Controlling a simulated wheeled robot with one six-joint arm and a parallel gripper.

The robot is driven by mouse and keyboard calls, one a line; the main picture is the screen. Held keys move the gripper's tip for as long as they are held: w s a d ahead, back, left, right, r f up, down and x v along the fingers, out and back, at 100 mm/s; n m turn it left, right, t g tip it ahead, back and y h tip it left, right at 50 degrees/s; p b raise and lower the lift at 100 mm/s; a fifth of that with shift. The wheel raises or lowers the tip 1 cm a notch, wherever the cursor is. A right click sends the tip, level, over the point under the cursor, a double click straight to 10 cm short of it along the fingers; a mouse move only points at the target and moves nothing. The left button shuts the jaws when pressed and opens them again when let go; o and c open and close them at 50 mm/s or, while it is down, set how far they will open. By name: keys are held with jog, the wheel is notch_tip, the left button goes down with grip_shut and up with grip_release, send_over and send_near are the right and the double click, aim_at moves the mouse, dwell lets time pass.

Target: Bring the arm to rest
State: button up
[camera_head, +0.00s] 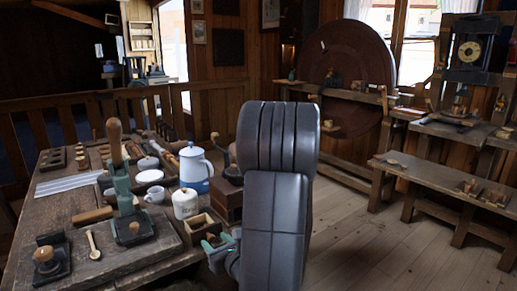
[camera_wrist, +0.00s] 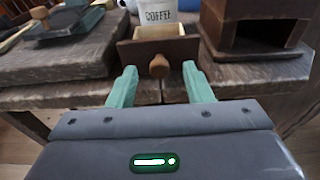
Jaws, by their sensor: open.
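My gripper (camera_wrist: 160,84) is open, its two green fingers spread apart with nothing between them that I can see held. In the head view my gripper (camera_head: 217,243) is low at the table's right edge, partly hidden by my dark arm. A small wooden drawer (camera_wrist: 186,50) with a round knob (camera_wrist: 159,66) lies just beyond the fingertips. The knob is in line with the gap between the fingers; whether it touches them I cannot tell. The drawer also shows in the head view (camera_head: 203,227), on the table's edge.
A dark wooden box (camera_wrist: 256,28) with an open front stands right of the drawer. A white coffee canister (camera_head: 185,203), a blue-and-white pot (camera_head: 196,170) and a mug (camera_head: 155,194) stand close by on the worn workbench (camera_head: 165,252). Open floor (camera_head: 385,240) lies to the right.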

jog(key=v, duration=1.1)
jog(key=x, duration=1.3)
jog(key=shift+s, duration=0.1)
jog(key=r+p, duration=0.3)
jog(key=shift+w+a+r, duration=0.15)
jog(key=shift+w+a, duration=0.05)
jog(key=shift+w, duration=0.2)
jog(key=shift+r+p, duration=0.35)
jog(key=shift+p, duration=0.25)
send_near(211, 227)
jog(key=shift+a+r, duration=0.65)
jog(key=shift+a, duration=0.15)
